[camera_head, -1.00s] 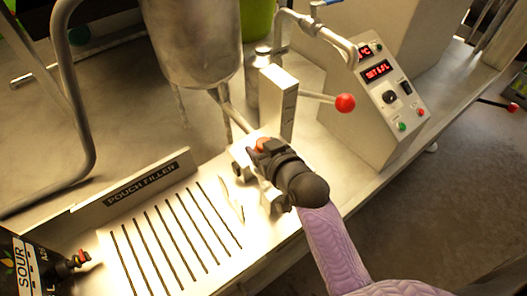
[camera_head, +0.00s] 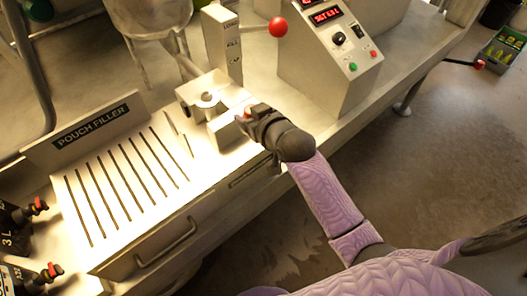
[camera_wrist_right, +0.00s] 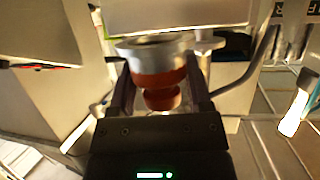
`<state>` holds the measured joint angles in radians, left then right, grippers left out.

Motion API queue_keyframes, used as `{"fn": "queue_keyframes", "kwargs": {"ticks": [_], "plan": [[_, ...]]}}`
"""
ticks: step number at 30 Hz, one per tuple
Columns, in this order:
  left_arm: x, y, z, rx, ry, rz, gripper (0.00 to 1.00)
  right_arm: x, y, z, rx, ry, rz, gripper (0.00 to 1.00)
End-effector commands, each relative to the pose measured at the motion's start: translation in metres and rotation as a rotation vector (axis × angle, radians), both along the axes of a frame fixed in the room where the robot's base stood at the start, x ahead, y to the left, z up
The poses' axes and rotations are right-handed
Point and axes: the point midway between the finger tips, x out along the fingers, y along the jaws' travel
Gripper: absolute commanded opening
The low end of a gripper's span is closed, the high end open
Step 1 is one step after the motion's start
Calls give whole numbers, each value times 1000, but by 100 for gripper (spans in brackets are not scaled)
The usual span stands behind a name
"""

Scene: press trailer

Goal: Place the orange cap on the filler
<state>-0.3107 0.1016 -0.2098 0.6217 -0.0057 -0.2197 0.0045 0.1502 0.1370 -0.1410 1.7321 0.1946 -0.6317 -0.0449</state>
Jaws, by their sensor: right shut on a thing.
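My right gripper (camera_head: 250,116) is at the front edge of the pouch filler (camera_head: 97,125), beside a metal block with a round fitting (camera_head: 205,98). It is shut on the orange cap (camera_head: 247,113), of which only a small bit shows in the head view. In the right wrist view the orange cap (camera_wrist_right: 160,92) sits between the two fingers of the gripper (camera_wrist_right: 160,100). A round metal rim (camera_wrist_right: 152,48) is right above the cap there; I cannot tell whether they touch. My left gripper is not in view.
A metal post (camera_head: 222,45) and a lever with a red ball (camera_head: 278,26) rise behind the gripper. A control box (camera_head: 330,60) stands to the right. The slotted plate (camera_head: 125,180) is bare.

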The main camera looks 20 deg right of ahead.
Motion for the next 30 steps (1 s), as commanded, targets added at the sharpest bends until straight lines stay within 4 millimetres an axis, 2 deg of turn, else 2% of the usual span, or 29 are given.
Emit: {"fn": "queue_keyframes", "kwargs": {"ticks": [1, 6, 11, 21, 22, 26, 27, 30], "plan": [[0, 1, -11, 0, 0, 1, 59, 0, 0, -19, 1, 4, 0, 0], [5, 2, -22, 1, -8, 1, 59, 0, 0, -43, 1, 2, 1, 0], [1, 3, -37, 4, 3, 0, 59, 0, 0, -74, 0, 3, 0, 0], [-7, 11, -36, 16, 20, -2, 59, 0, 0, -75, 0, -1, 0, 0], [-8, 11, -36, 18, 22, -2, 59, 0, 0, -75, 0, 0, 0, 68], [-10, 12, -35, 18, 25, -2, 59, 0, 0, -74, 0, 0, 0, 96], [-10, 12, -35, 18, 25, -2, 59, 0, 0, -74, 0, 0, 0, 99], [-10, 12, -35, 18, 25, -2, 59, 0, 0, -74, 0, 0, 0, 99]]}}
